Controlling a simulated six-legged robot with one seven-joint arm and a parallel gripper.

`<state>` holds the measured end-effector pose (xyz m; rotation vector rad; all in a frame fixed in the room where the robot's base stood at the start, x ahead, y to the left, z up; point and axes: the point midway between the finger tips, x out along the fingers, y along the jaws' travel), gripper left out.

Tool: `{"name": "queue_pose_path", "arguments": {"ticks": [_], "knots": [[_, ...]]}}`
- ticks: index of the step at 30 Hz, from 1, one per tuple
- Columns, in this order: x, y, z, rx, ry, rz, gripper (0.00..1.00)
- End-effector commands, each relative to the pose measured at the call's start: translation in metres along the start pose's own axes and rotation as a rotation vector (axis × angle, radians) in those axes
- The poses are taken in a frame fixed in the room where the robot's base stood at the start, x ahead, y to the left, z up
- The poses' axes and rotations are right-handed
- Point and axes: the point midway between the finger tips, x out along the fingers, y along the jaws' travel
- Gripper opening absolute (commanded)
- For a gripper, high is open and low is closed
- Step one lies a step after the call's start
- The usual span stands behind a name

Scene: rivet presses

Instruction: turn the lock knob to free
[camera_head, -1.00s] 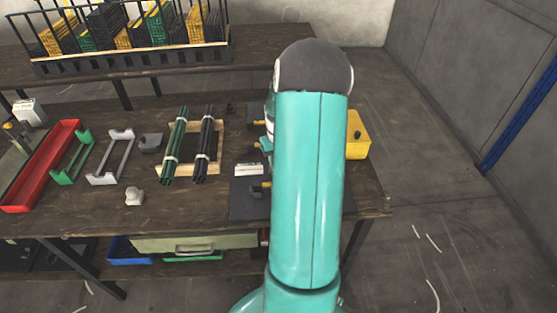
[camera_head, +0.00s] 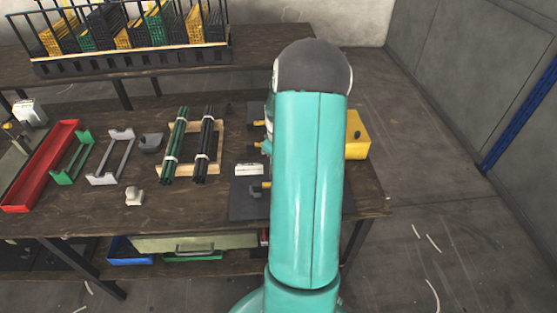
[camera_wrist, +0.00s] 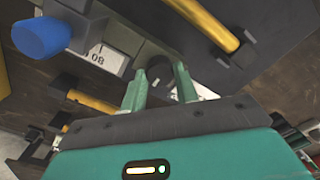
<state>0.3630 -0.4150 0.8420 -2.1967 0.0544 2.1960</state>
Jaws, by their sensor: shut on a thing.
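In the wrist view, my gripper (camera_wrist: 159,84) has its two green fingers on either side of a dark grey knob (camera_wrist: 160,70). It is shut on this knob, which I take for the lock knob. The fingers hide part of the knob, and I cannot read which way it is turned. A white label with printed numbers (camera_wrist: 97,60) lies just left of it. In the head view, my teal arm hides the gripper and the knob.
A blue knob (camera_wrist: 40,37) sits at the upper left in the wrist view. In the head view, a yellow box (camera_head: 357,142) is right of my arm, and tube bundles (camera_head: 175,145) and a red tray (camera_head: 40,165) are left.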

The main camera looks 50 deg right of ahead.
Motion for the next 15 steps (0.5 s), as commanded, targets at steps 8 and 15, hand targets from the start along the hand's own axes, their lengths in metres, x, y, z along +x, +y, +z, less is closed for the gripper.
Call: {"name": "queue_pose_path", "arguments": {"ticks": [8, 15], "knots": [[0.0002, 0.0, -0.0003, -0.002, 0.0, 0.001, 0.32], [0.0002, -0.0001, -0.0002, -0.001, 0.0, 0.0, 0.52]]}}
